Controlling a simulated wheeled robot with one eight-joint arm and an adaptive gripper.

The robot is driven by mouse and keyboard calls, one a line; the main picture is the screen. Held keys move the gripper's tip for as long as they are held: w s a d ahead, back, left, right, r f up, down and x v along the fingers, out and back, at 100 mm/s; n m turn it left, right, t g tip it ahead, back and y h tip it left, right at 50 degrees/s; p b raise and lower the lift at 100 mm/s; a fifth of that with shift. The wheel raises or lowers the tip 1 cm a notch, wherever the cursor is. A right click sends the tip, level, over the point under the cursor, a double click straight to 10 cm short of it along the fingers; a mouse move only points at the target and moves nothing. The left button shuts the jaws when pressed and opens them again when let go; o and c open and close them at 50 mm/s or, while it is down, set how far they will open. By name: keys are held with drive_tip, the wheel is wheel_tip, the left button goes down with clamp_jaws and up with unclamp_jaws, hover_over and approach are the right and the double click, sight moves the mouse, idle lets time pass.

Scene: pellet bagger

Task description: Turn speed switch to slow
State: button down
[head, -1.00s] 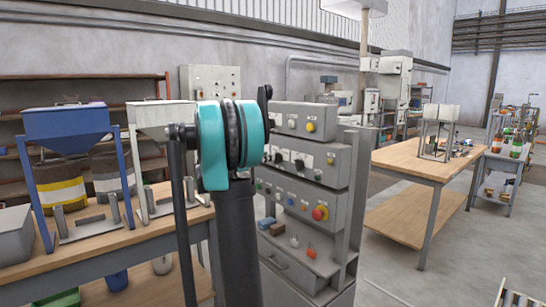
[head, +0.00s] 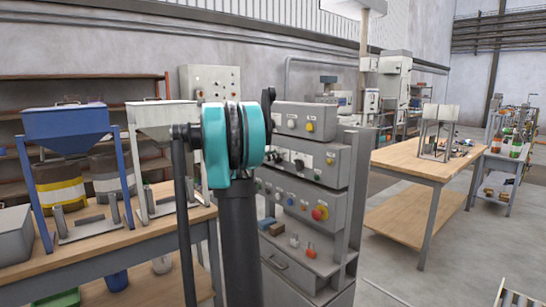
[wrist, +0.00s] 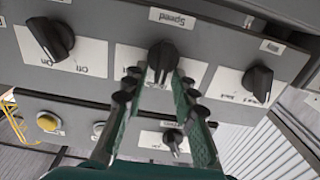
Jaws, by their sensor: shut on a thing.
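The speed switch (wrist: 163,56) is a black rotary knob on a grey panel, below an upside-down "Speed" label in the wrist view. Its grip stands roughly upright in that picture. My gripper (wrist: 161,76) has its two green-sided fingers on either side of the knob and is shut on it. The finger ends partly cover the white label plate around the knob, so its slow and fast marks cannot be read. In the head view the gripper is hidden behind my arm, in front of the control stack (head: 316,158).
In the wrist view, an On/Off knob (wrist: 50,38) sits to the left and another black knob (wrist: 257,82) to the right. A lower panel carries a yellow button (wrist: 48,122) and a small knob (wrist: 173,138). A wooden bench (head: 425,160) stands right of the stack.

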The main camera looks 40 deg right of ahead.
drive_tip(key=shift+n, duration=0.3)
drive_tip(key=shift+w+a+f+n, duration=0.1)
drive_tip(key=shift+w+n, duration=0.1)
drive_tip(key=shift+n, duration=1.35)
drive_tip(key=shift+w+d+f+n, duration=0.15)
drive_tip(key=shift+w+n, duration=0.1)
drive_tip(key=shift+n, duration=1.35)
drive_tip(key=shift+w+a+f+n, duration=0.1)
drive_tip(key=shift+w+a+n, duration=0.1)
drive_tip(key=shift+n, duration=1.35)
drive_tip(key=c, duration=1.6)
unclamp_jaws()
drive_tip(key=a, duration=0.8)
drive_tip(key=s+a, duration=0.1)
drive_tip(key=a, duration=0.2)
drive_tip(key=shift+a, duration=0.4)
